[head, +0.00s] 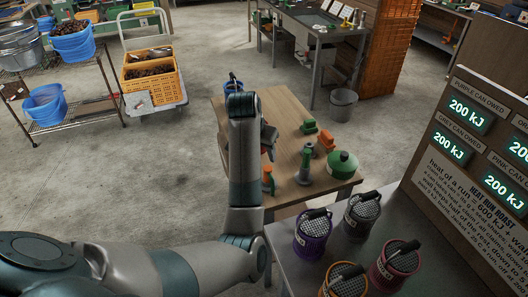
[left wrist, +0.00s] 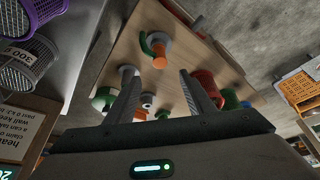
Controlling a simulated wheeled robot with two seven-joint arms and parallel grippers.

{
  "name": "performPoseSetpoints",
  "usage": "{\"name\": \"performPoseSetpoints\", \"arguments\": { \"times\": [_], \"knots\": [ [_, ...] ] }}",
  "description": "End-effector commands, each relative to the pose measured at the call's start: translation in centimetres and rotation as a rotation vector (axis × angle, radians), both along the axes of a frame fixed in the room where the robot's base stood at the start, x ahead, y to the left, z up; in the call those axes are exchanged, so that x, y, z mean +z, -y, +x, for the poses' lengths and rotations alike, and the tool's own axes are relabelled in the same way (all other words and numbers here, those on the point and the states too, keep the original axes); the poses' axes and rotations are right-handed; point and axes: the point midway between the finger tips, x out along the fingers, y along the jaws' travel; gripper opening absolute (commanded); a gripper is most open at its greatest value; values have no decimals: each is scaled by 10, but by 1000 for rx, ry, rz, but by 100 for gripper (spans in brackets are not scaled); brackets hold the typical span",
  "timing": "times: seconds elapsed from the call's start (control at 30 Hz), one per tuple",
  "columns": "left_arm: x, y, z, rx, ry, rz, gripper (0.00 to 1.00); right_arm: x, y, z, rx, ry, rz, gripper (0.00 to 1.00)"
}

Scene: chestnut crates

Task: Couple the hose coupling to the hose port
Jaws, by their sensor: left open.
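On the wooden table (head: 288,105), an upright orange piece with green at its side (head: 268,180) stands near the front left. In the left wrist view, a green curved piece with an orange end and a pale ring (left wrist: 156,48) lies beyond my fingertips. I cannot tell for certain which are the hose coupling and the hose port. My left gripper (head: 268,142) is over the table, partly hidden by my arm. In the left wrist view its fingers (left wrist: 158,88) are apart, with nothing gripped. My right gripper is not in view.
A green domed thing (head: 342,162) and green and orange blocks (head: 326,139) stand close on the table's right side. Several mesh-topped cans (head: 313,236) stand on the grey counter in front, beside the sign board (head: 450,175). The table's far part looks clearer.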

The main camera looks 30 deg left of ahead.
Motion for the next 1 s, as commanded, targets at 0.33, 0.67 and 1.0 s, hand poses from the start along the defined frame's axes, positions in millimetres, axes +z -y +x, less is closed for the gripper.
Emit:
{"name": "performPoseSetpoints", "arguments": {
  "times": [0.33,0.67,1.0],
  "knots": [
    [-2,0,0,-1,-1,0,49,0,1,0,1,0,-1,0],
    [-24,0,9,-1,-4,-1,49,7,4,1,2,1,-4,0],
    [-73,-1,29,-1,-5,-1,49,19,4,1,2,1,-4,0]
  ]
}}
